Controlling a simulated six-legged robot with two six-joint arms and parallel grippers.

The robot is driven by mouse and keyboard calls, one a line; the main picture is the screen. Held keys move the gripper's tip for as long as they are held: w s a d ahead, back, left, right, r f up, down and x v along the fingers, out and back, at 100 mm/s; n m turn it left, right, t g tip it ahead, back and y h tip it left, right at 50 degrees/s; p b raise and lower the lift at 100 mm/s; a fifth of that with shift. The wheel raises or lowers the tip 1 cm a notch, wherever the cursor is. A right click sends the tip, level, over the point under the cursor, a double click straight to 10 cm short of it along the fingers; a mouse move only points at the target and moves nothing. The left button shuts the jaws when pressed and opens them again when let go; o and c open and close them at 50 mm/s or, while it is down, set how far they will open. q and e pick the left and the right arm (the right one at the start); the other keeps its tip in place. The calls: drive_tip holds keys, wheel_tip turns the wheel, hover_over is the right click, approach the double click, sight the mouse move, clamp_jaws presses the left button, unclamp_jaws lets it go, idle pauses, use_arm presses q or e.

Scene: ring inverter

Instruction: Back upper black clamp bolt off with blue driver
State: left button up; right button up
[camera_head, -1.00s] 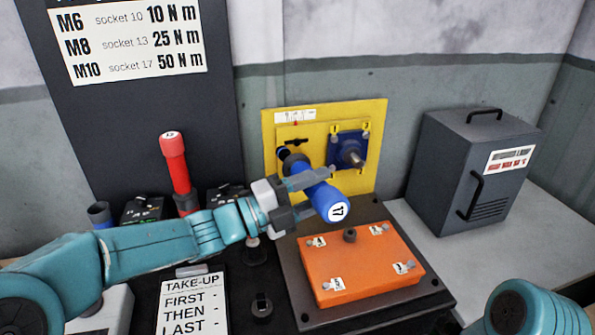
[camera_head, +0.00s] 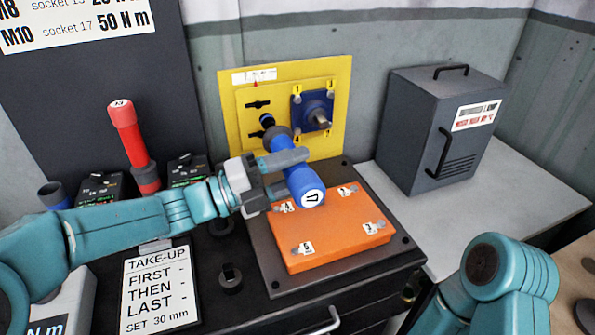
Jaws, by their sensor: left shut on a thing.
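My left gripper (camera_head: 281,174) is shut on the blue driver (camera_head: 302,184), which is marked 17 on its end. The driver slants away from me, its dark socket end in front of the yellow plate (camera_head: 231,112). A black clamp (camera_head: 258,104) shows at the upper left of the plate. I cannot tell whether the socket touches anything. My right arm enters at the lower right; its gripper is out of view.
A blue block with a metal shaft (camera_head: 318,117) is on the plate's right. An orange plate (camera_head: 335,238) lies below the driver.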

use_arm(q)
drive_tip(key=shift+w+a+r, duration=0.2)
drive_tip(key=shift+w+r, duration=0.1)
drive_tip(key=w, duration=0.2)
drive_tip(key=shift+w+a+f+p, duration=0.15)
drive_tip(key=shift+w+a+p, duration=0.15)
drive_tip(key=shift+w+p, duration=0.1)
drive_tip(key=shift+w+a, duration=0.25)
drive_tip(key=shift+w, duration=0.2)
drive_tip(key=shift+w+a+p, duration=0.1)
drive_tip(key=shift+w+p, duration=0.25)
drive_tip(key=shift+w, duration=0.35)
drive_tip(key=shift+s, duration=0.25)
drive_tip(key=shift+w, duration=0.2)
drive_tip(key=shift+s, duration=0.15)
